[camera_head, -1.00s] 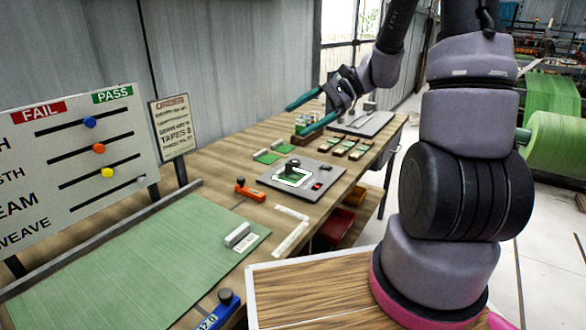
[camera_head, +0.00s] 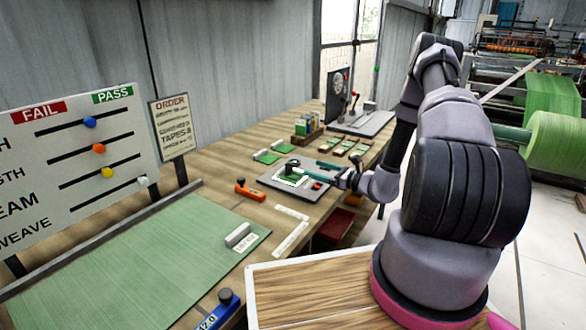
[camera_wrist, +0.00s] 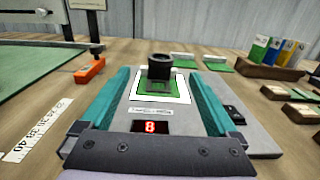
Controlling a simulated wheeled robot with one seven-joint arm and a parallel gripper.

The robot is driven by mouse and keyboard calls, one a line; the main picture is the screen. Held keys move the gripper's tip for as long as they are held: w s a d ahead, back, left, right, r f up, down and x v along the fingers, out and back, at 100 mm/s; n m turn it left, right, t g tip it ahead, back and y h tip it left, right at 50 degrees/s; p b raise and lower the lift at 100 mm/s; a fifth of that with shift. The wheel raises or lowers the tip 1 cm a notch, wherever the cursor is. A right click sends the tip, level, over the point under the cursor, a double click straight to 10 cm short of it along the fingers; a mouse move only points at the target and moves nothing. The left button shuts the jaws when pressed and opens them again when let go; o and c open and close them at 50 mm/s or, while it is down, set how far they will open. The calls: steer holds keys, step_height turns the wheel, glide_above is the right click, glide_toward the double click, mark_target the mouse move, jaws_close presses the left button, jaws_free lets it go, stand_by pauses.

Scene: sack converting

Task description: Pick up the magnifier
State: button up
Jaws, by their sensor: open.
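The magnifier (camera_head: 291,167) is a small black loupe. It stands upright on a green swatch with a white border, on a grey plate (camera_head: 268,178) on the bench. In the wrist view the magnifier (camera_wrist: 160,66) is centred ahead, with its dark round top and paler lower part showing. My gripper (camera_head: 311,173) is low over the plate, with its teal fingers pointing at the magnifier. In the wrist view my gripper (camera_wrist: 159,78) is open and empty, one finger each side of the line to the magnifier. No contact shows.
A rack of coloured cards (camera_head: 307,126) and wooden-framed samples (camera_head: 337,145) stand beyond. A white ruler (camera_wrist: 43,128) lies near the front.

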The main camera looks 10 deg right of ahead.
mark_target(300, 163)
steer(key=x, duration=1)
steer(key=shift+w+d, duration=0.1)
jaws_close()
